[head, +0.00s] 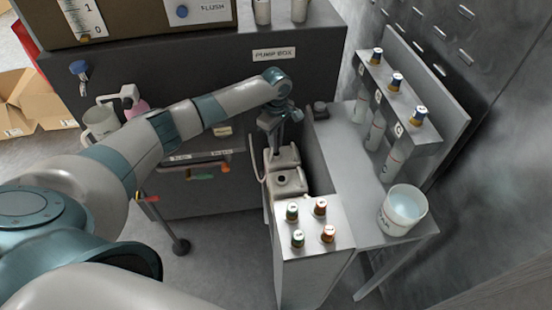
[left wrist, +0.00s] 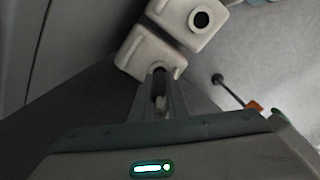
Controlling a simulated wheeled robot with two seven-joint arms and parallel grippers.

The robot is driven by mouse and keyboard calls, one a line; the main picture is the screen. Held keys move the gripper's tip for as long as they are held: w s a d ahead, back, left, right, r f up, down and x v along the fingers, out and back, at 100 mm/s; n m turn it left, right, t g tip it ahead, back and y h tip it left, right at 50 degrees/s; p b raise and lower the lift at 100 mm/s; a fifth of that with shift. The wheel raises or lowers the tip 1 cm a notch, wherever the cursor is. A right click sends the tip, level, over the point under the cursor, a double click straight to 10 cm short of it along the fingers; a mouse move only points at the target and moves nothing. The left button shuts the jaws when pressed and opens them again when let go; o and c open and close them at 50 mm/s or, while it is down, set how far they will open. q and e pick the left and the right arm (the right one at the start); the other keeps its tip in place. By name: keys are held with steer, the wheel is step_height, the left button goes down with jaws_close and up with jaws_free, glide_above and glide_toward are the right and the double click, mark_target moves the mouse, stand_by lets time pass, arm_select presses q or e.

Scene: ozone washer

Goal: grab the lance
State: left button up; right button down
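My left gripper (head: 275,145) points down over the rear of two off-white canisters (head: 287,158), beside the pump box. In the left wrist view its two dark fingers (left wrist: 159,80) reach to the top of one canister (left wrist: 140,50), close around its mouth. A thin, pale grey piece shows in the narrow gap between the fingers. It may be the lance, but I cannot tell whether the fingers press on it. The other canister (head: 292,184) has an uncovered dark round mouth, also seen in the left wrist view (left wrist: 198,18). My right gripper is out of view.
A grey cabinet (head: 310,255) with several capped bottles stands in front of the canisters. A bench (head: 345,150) on the right carries a white bucket (head: 399,212) and a rack (head: 402,100). The dark pump box (head: 310,75) stands behind. A pole stand (head: 178,235) is on the floor.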

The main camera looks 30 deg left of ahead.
arm_select(q)
jaws_close()
steer(key=shift+r, duration=0.1)
step_height(320, 180, up, 18)
stand_by(0.5)
steer(key=shift+d, duration=0.1)
stand_by(0.4)
